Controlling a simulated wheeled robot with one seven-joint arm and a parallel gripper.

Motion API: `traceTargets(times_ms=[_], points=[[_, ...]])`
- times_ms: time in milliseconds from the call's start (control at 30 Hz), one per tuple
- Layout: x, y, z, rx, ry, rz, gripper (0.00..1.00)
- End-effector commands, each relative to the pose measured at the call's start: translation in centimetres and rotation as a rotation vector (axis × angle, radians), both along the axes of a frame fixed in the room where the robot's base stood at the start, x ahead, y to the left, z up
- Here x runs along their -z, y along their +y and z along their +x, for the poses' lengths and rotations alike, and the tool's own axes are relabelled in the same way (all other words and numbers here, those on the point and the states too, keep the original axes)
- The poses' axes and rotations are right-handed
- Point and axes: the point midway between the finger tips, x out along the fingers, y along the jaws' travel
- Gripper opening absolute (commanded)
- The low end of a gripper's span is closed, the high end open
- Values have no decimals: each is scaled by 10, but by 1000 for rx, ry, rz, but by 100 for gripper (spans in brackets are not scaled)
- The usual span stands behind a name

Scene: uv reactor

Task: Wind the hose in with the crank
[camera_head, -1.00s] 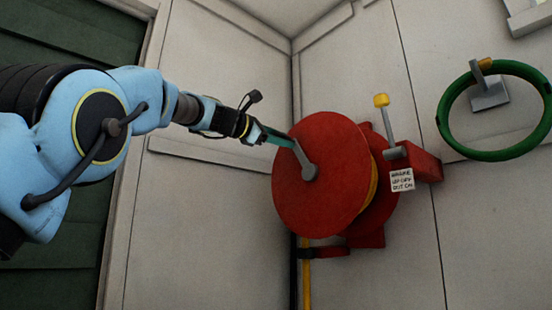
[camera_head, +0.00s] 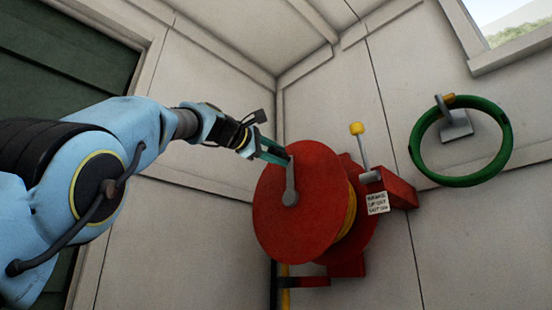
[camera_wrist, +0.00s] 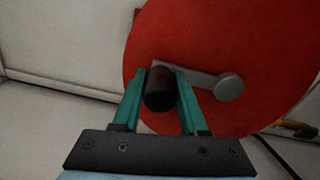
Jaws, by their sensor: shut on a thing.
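A red hose reel (camera_head: 296,200) is mounted on the wall, with yellow hose (camera_head: 350,209) wound between its discs. Its grey crank arm (camera_head: 290,181) points up from the hub on the near disc. In the wrist view, the crank's dark round handle (camera_wrist: 160,88) sits between the two teal fingers, and the grey crank arm (camera_wrist: 205,81) runs right to the hub. My gripper (camera_head: 276,152) is shut on this handle; it also shows in the wrist view (camera_wrist: 162,95).
A red box (camera_head: 394,188) with a yellow-knobbed lever (camera_head: 360,143) and a white written tag (camera_head: 377,203) is at the reel's right. A green ring of hose (camera_head: 414,140) hangs on a wall hook farther right. A yellow length (camera_head: 285,299) hangs below the reel.

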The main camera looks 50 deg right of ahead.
Motion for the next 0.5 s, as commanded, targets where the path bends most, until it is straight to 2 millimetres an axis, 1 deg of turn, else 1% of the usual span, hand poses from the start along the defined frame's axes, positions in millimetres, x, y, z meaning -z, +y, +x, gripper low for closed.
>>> traceTargets(times_ms=[33,333,367,500], points=[[-1,0,-5,11,1,0,0],[0,-1,-5,11,2,1,0],[0,-1,-5,11,2,1,46],[1,-1,-3,8,2,2,61]])
